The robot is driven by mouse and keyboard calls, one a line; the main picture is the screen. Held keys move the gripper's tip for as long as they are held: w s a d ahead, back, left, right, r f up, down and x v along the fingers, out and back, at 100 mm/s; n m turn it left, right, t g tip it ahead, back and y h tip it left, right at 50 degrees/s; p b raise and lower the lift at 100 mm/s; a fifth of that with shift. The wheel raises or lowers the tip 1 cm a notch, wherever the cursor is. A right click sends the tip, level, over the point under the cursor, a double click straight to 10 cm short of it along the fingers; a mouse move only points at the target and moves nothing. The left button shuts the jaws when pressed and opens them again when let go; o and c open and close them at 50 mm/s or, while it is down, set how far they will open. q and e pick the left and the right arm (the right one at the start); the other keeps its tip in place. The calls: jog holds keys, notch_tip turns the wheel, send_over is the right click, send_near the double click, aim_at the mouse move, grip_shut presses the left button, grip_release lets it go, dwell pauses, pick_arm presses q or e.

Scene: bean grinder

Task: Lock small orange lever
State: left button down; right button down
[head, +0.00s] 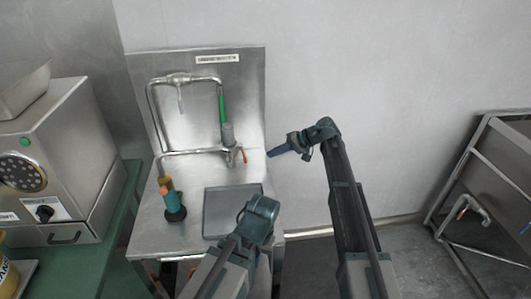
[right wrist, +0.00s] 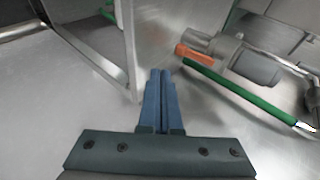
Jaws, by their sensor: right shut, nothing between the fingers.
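The small orange lever (head: 244,156) sits on the grey metal valve fitting (head: 229,135) at the right side of the steel sink unit. In the right wrist view the orange lever (right wrist: 193,55) lies up and to the right of my fingertips, on the grey fitting (right wrist: 245,60). My right gripper (head: 275,152) has its blue fingers pointing left toward the lever, apart from it. In the right wrist view the fingers (right wrist: 160,75) are shut together and empty. My left arm shows at the bottom middle; its fingers are not visible.
A green rod (right wrist: 250,98) runs past the lever in the right wrist view. A teal-and-orange tool (head: 171,203) stands on the steel counter left of a grey tray (head: 226,210). A steel machine (head: 60,160) stands at left. A metal frame (head: 485,190) is at right.

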jog(key=d+r, duration=0.1)
jog(key=d, duration=0.5)
jog(key=shift+s+d+p, duration=0.25)
jog(key=shift+d+p, duration=0.05)
jog(key=shift+p, duration=0.1)
jog(key=s+a+f+n+g+h+p, duration=0.1)
jog(key=s+a+h+p, duration=0.15)
jog(key=s, duration=0.75)
jog(key=s+a+n+g+h+p, duration=0.1)
jog(key=s+a+h+p, duration=0.15)
jog(key=s, duration=0.85)
jog(key=s+d+r+h+p, duration=0.1)
jog(key=s+d+h+p, duration=0.1)
jog(key=s, duration=0.6)
jog(key=s+d+r+n+h+p, duration=0.1)
jog(key=s+d+h+p, duration=0.1)
jog(key=s+d+h, duration=0.3)
jog(key=s, duration=0.3)
jog(key=shift+s+p, duration=0.4)
jog(key=shift+a, duration=0.1)
